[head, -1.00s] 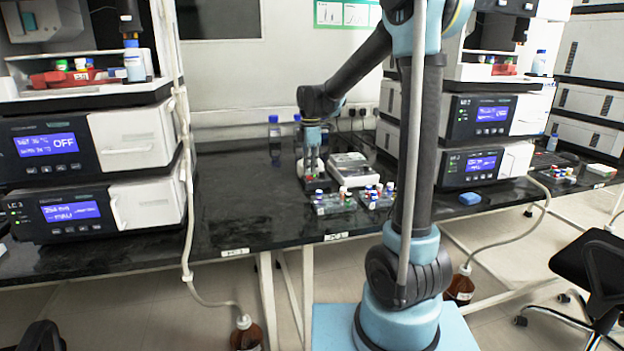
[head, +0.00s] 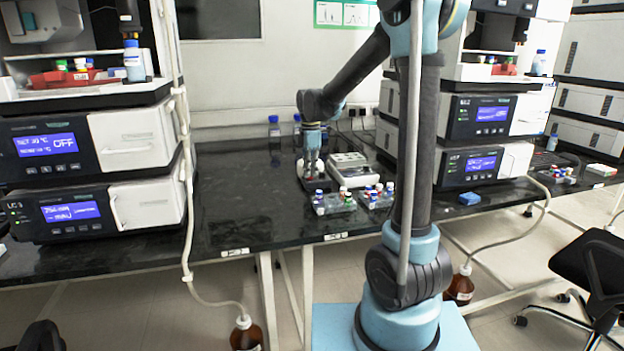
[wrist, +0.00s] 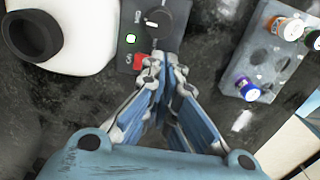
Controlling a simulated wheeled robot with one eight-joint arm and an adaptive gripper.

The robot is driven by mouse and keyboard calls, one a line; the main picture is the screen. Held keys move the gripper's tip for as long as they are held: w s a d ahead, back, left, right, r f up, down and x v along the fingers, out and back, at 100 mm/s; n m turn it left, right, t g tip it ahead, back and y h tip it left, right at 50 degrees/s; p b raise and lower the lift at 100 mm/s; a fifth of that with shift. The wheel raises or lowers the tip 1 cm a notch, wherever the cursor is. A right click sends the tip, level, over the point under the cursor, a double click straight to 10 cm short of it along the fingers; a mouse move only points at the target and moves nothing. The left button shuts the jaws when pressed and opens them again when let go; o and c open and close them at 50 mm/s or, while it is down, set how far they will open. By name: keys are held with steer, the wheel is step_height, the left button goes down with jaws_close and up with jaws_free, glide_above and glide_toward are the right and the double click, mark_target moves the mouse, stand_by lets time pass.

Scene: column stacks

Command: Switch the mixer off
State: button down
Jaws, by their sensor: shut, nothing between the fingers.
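The mixer shows in the wrist view as a white body (wrist: 85,85) with a black round cup (wrist: 33,38) on top. Its dark front panel (wrist: 128,14) carries a black knob (wrist: 153,18), a lit green lamp (wrist: 130,39) and a red switch (wrist: 140,61). My gripper (wrist: 163,60) is shut and empty, its fingertips just right of the red switch. I cannot tell whether they touch it; a finger partly covers the switch's edge. In the head view my gripper (head: 313,172) points down over the mixer (head: 318,185), which it largely hides.
A vial rack (wrist: 262,55) with several vials stands right of my gripper in the wrist view. In the head view, a white device (head: 350,168) stands just right of the mixer, with vial racks (head: 335,204) in front. The bench (head: 245,200) left of the mixer is clear.

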steer(key=shift+f, duration=0.45)
stand_by(0.3)
steer(key=shift+r, duration=2.55)
steer(key=shift+s+d, duration=0.3)
steer(key=shift+d, duration=0.05)
steer(key=s+d+f+m, duration=0.1)
steer(key=s+d+m, duration=0.4)
steer(key=s, duration=0.3)
steer(key=s+d+f+m+t, duration=0.1)
steer(key=s+d+f+m, duration=0.1)
steer(key=s+d+m, duration=0.3)
steer(key=s+d+f+m, duration=0.2)
steer(key=s+d+m, duration=0.3)
steer(key=s, duration=0.6)
steer(key=shift+d+m+t, duration=0.3)
steer(key=shift+d, duration=1.1)
steer(key=s+d+f+m, duration=0.2)
steer(key=s+f+m, duration=0.3)
steer(key=s+f, duration=0.1)
steer(key=shift+s+d+f+t, duration=0.25)
steer(key=shift+s+f+t, duration=0.05)
steer(key=shift+s, duration=0.2)
